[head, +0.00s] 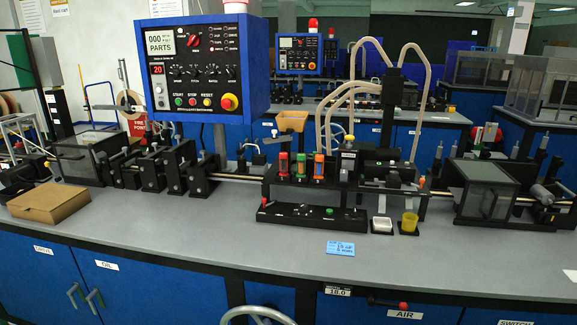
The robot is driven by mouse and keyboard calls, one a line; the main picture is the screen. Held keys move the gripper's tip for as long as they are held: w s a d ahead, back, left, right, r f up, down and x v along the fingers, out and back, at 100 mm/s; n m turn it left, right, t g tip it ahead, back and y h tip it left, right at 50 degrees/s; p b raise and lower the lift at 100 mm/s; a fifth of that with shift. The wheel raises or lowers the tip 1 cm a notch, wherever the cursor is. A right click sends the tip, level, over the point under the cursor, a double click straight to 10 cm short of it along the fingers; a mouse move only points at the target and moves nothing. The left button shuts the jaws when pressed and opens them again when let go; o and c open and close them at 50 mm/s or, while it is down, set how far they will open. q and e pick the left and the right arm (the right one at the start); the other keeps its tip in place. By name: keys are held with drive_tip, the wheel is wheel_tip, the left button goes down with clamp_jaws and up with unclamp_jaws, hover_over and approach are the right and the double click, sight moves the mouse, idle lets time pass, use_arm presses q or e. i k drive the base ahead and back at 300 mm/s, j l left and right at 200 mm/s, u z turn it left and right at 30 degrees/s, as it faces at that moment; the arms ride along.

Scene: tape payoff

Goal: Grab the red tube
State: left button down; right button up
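A small upright red tube (283,164) stands at the left end of the black raised rack (268,188) on the workbench. To its right in the same rack stand a green and orange item (300,166) and an orange item (319,164). The red tube's lower end is hard to make out at this size. Neither my left nor my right gripper shows in the head view.
A cardboard box (48,202) lies at left. A black tray (311,216), a white dish (381,225) and a yellow cup (410,222) stand before the rack. A blue control box (201,70) rises behind.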

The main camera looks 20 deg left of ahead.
sight(283, 155)
drive_tip(key=i+j+u, duration=0.1)
drive_tip(key=j+u, duration=0.3)
drive_tip(key=i+j+u, duration=0.15)
drive_tip(key=u, duration=0.25)
drive_tip(key=i+j+u, duration=0.15)
drive_tip(key=u, duration=0.25)
